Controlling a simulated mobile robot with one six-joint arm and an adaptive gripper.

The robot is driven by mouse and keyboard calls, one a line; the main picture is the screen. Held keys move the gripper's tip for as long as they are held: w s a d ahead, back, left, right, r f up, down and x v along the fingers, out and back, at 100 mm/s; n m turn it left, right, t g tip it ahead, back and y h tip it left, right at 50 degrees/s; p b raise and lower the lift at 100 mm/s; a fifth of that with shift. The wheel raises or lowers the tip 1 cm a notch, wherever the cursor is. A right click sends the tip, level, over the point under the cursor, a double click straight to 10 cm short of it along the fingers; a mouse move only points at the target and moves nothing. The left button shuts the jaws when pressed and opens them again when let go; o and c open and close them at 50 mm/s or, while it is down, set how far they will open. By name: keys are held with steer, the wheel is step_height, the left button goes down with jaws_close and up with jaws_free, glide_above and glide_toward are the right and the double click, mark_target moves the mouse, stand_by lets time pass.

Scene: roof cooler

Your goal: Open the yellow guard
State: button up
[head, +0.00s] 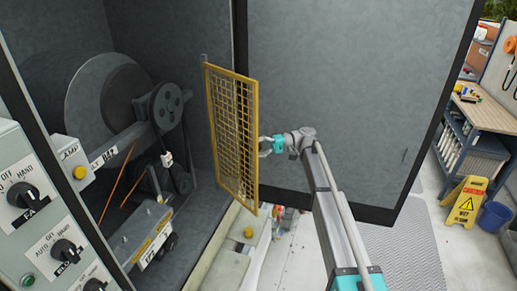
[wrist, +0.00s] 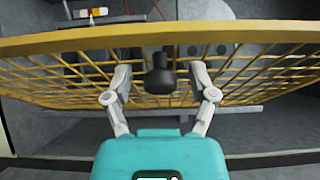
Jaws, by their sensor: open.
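The yellow guard (head: 251,125) is an upright framed mesh panel, seen at a steep angle at the right side of the machine opening. The pulley and belt show to its left, not through the mesh. In the wrist view its yellow frame (wrist: 60,43) crosses the whole picture, with the mesh below. A black knob (wrist: 160,76) stands out from the guard. My gripper (wrist: 162,92) is open, with one finger on each side of the knob and gaps visible. In the head view my gripper (head: 264,146) is at the guard's right edge; the knob is not visible there.
A grey control panel (head: 40,215) with switches stands at the left. The pulley (head: 170,107) and a large disc (head: 92,95) are inside the housing. A big grey panel (head: 345,85) rises behind my arm. A yellow wet-floor sign (head: 466,202) and blue bucket (head: 494,215) stand far right.

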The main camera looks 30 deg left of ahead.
steer(key=v, duration=0.7)
steer(key=shift+w, duration=0.1)
